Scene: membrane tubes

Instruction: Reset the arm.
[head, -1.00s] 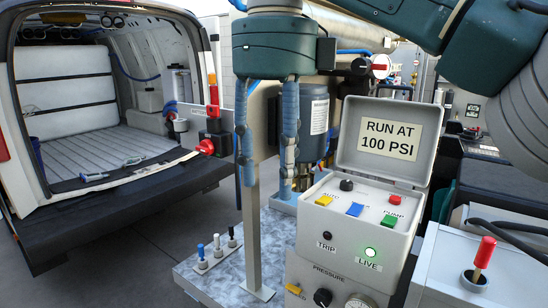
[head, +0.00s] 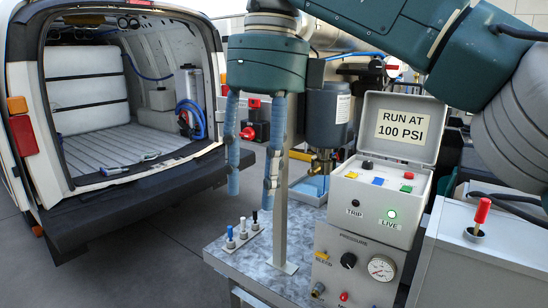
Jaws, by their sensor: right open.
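My right gripper (head: 252,187) hangs in the middle of the head view, with its two blue-wrapped fingers pointing down and apart. It is open and nothing shows between the fingers. It hangs in front of a grey post (head: 280,200), above the left part of the speckled grey bench top (head: 262,268). My right arm (head: 400,40) comes in from the upper right. My left gripper is not in the head view.
A control box (head: 378,205) with an open lid and a lit green LIVE lamp (head: 391,213) stands right of the gripper. Small valves (head: 243,233) stand on the bench below. A red-handled lever (head: 481,215) is at right. An open van (head: 95,150) is at left.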

